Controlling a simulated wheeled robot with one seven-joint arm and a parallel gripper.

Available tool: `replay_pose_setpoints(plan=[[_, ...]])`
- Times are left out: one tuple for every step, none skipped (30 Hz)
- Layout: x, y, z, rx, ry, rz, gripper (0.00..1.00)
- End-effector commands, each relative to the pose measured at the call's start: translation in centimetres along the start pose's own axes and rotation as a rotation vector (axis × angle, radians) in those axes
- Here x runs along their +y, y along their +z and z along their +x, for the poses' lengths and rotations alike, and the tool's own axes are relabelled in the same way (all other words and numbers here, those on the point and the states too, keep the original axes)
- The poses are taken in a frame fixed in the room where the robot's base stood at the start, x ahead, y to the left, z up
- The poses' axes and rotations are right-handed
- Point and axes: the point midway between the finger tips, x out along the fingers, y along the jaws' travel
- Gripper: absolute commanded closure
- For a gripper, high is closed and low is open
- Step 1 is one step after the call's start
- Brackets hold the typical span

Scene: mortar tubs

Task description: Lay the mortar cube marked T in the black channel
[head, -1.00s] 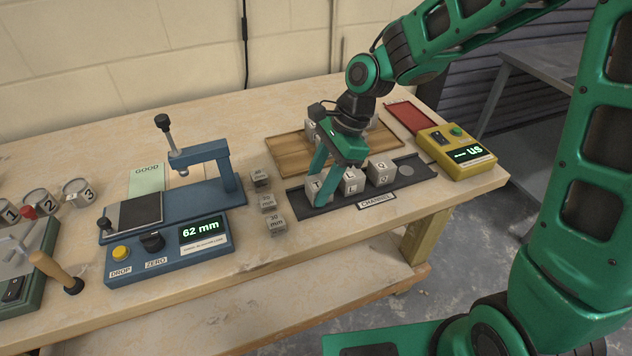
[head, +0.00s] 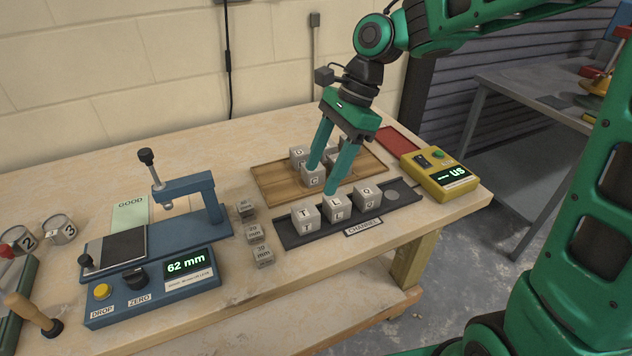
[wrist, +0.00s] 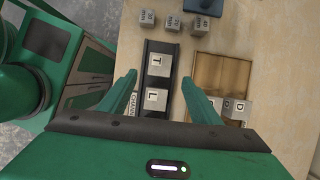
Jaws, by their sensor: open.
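The mortar cube marked T (head: 305,217) sits in the black channel (head: 403,206), at the left end of a row of cubes. Beside it in the channel stand the cube marked L (head: 335,208) and the cube marked Q (head: 367,198). My gripper (head: 321,179) is open and empty above the channel and the wooden board. In the wrist view, its fingers straddle the view of the channel, and the T cube (wrist: 159,65) and L cube (wrist: 156,98) show between and beyond them, upright in a line. The Q cube is hidden there.
Several cubes, among them one marked C (head: 312,176) and one marked D (head: 298,153), stand on the wooden board (head: 275,183). A yellow meter (head: 440,178) is right of the channel.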

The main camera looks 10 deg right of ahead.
Motion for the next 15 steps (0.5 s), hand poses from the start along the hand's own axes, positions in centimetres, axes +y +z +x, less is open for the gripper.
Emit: replay_pose_setpoints(plan=[[0.0, 0.0, -0.3, 0.001, -0.002, 0.000, 0.42], [0.0, 0.0, -0.4, 0.001, -0.001, 0.000, 0.42], [0.0, 0.0, -0.5, 0.001, -0.001, 0.000, 0.42], [0.0, 0.0, -0.5, 0.001, 0.000, -0.001, 0.42], [0.0, 0.0, -0.5, 0.001, 0.000, -0.001, 0.42], [0.0, 0.0, -0.6, 0.001, 0.000, -0.001, 0.42], [0.0, 0.0, -0.5, 0.001, 0.000, -0.001, 0.42], [0.0, 0.0, -0.5, 0.001, 0.000, -0.001, 0.42], [0.0, 0.0, -0.6, 0.002, 0.000, -0.002, 0.42], [0.1, -0.1, -0.6, 0.004, -0.002, -0.004, 0.42], [0.2, -0.4, -0.7, 0.008, -0.004, -0.008, 0.42], [0.4, -0.8, -0.8, 0.016, -0.009, -0.018, 0.42], [0.6, -1.4, -1.0, 0.025, -0.013, -0.028, 0.42], [0.9, -2.0, -1.3, 0.037, -0.019, -0.041, 0.42], [1.4, -3.1, -1.7, 0.055, -0.028, -0.064, 0.42]])
